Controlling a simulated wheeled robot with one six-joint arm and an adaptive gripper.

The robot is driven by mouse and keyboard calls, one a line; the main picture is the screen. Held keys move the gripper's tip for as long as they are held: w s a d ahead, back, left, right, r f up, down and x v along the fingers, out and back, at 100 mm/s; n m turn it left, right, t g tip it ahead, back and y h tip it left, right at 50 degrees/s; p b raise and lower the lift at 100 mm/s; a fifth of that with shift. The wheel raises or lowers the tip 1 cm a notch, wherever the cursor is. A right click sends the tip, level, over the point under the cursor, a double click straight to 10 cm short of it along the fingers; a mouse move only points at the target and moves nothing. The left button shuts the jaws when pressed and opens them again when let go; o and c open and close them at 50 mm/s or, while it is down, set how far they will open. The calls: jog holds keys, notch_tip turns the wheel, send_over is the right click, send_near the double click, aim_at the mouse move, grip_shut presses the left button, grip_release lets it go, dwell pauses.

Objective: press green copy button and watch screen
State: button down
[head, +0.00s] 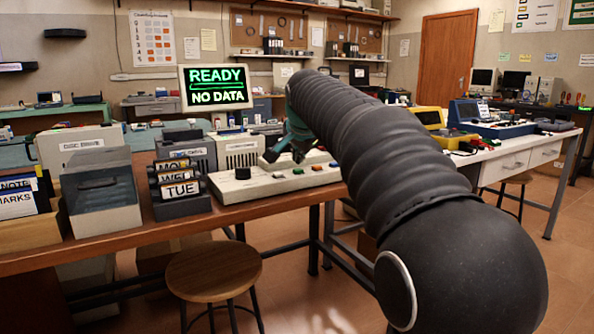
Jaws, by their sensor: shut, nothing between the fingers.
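A screen (214,88) at the back reads "READY" and "NO DATA" in green and white on dark. My gripper (285,154) is shut and empty, above the back part of the box. I cannot tell its exact height. My dark arm covers the area right of the box.
A day-card holder (180,207) showing "TUE", a grey-lidded box (102,198) and disc drive units (90,146) crowd the bench left of the control box. A round stool (213,272) stands in front. A white table (520,146) with instruments stands at right.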

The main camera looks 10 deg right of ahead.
aim_at(299, 170)
jog(key=shift+f, duration=0.2)
jog(key=shift+f, duration=0.25)
jog(key=shift+f+b, duration=0.45)
jog(key=shift+b, duration=0.1)
dwell(0.7)
jog(key=shift+r, duration=0.1)
jog(key=shift+r+p, duration=0.75)
jog(key=shift+p, duration=0.05)
jog(key=shift+r, duration=0.1)
notch_tip(299, 170, up, 5)
jog(key=p, duration=0.4)
jog(key=shift+p, duration=0.35)
dwell(0.3)
